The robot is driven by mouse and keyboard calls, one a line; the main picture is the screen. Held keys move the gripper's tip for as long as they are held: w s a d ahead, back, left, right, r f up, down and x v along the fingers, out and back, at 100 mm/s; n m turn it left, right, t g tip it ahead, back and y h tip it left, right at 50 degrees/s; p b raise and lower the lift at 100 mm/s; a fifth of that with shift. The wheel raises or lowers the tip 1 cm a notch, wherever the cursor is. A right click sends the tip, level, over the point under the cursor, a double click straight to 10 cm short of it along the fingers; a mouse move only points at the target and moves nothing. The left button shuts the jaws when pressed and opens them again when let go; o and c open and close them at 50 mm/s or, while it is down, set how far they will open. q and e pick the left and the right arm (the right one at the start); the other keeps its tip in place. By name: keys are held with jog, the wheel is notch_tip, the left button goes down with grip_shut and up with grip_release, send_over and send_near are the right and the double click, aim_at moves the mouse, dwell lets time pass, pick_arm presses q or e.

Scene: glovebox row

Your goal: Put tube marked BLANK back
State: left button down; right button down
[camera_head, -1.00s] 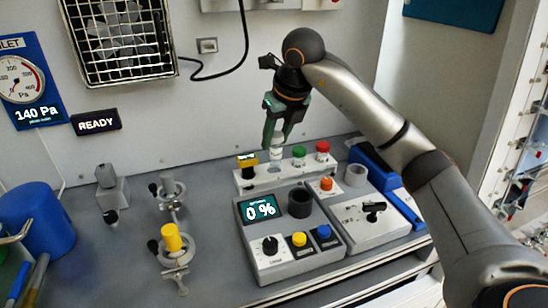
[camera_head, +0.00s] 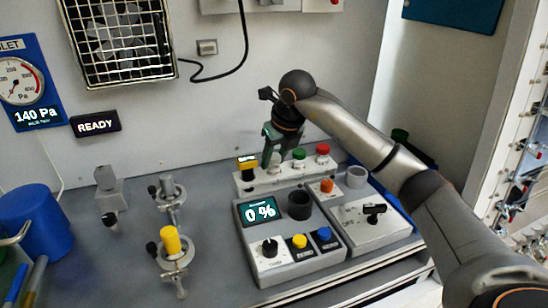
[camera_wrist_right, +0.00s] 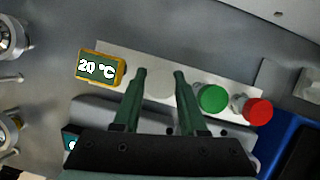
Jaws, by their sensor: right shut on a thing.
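My right gripper (camera_head: 276,164) is low over the white rack (camera_head: 262,183) at the back of the bench, pointing down. It is shut on a pale-capped tube (camera_wrist_right: 160,82), seen between the two green fingers in the right wrist view. The tube's lower part is hidden, and no BLANK marking is readable. The tube stands in line with a green-capped tube (camera_head: 299,154) and a red-capped tube (camera_head: 323,149) in the rack. I cannot tell whether it is fully seated. My left gripper is not in view.
A yellow-framed 20 °C display (camera_wrist_right: 98,67) sits at the rack's left end. In front stands a grey instrument (camera_head: 275,262) reading 0 %, with a dark round well (camera_head: 299,204). An orange-capped item (camera_head: 327,186) is close by. Clamp fittings (camera_head: 172,243) stand to the left.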

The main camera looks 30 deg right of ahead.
jog(key=c, duration=0.7)
grip_release()
jog(key=shift+f, duration=0.1)
jog(key=shift+c, duration=0.2)
jog(key=shift+r, duration=0.35)
jog(key=p+v, duration=0.1)
jog(key=v, duration=1)
jog(key=shift+s+r, duration=0.15)
jog(key=shift+r, duration=0.2)
